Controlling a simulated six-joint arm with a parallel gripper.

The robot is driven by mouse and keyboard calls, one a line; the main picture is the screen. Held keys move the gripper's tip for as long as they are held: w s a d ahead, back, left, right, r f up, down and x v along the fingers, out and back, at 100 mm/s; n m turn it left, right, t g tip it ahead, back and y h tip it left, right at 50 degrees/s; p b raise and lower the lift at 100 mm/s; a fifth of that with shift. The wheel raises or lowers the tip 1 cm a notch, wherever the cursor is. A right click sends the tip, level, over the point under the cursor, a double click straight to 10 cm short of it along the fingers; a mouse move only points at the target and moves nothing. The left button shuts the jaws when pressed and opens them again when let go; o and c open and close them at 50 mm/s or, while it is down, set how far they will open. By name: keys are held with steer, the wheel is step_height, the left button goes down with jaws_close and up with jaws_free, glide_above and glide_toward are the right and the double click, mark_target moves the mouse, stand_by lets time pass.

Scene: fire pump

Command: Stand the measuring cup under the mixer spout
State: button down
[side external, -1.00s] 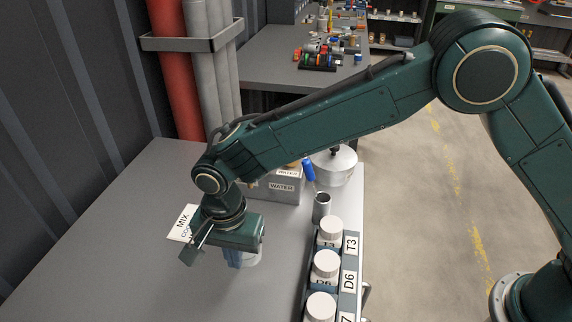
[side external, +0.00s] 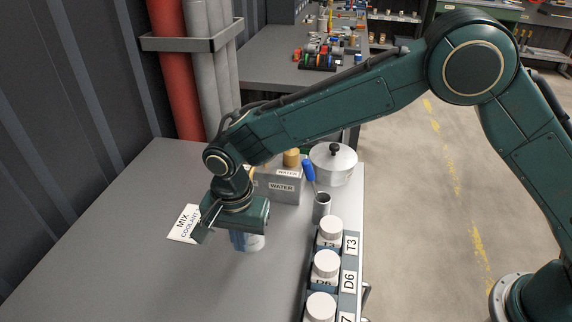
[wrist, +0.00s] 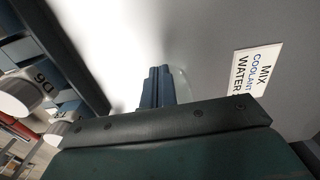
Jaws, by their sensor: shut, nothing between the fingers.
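My gripper (side external: 238,243) points down over the table, its blue fingers shut with nothing seen between them; the fingers also show in the wrist view (wrist: 155,88). A clear, pale vessel, apparently the measuring cup (side external: 256,242), is right beside the fingers, partly hidden behind them. Its curved clear edge (wrist: 183,84) shows just right of the fingers in the wrist view. I cannot tell whether it touches the table. A grey box marked WATER (side external: 277,188) with a brass-coloured knob (side external: 291,158) stands behind my gripper. The mixer spout cannot be made out; my arm covers part of that area.
A MIX COOLANT WATER card (side external: 183,224) lies left of my gripper. White-capped bottles (side external: 326,264) stand in a labelled rack at right. A metal cup with a blue-handled tool (side external: 321,206) and a lidded pot (side external: 335,165) stand behind it. The front-left table is clear.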

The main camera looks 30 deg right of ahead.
steer(key=shift+s, duration=0.1)
steer(key=shift+s+a, duration=0.55)
steer(key=shift+a, duration=0.1)
steer(key=shift+s+a, duration=0.8)
step_height(320, 180, up, 10)
steer(key=shift+w+a+f+m, duration=0.15)
steer(key=shift+a+f+m, duration=0.25)
steer(key=shift+f+m, duration=0.1)
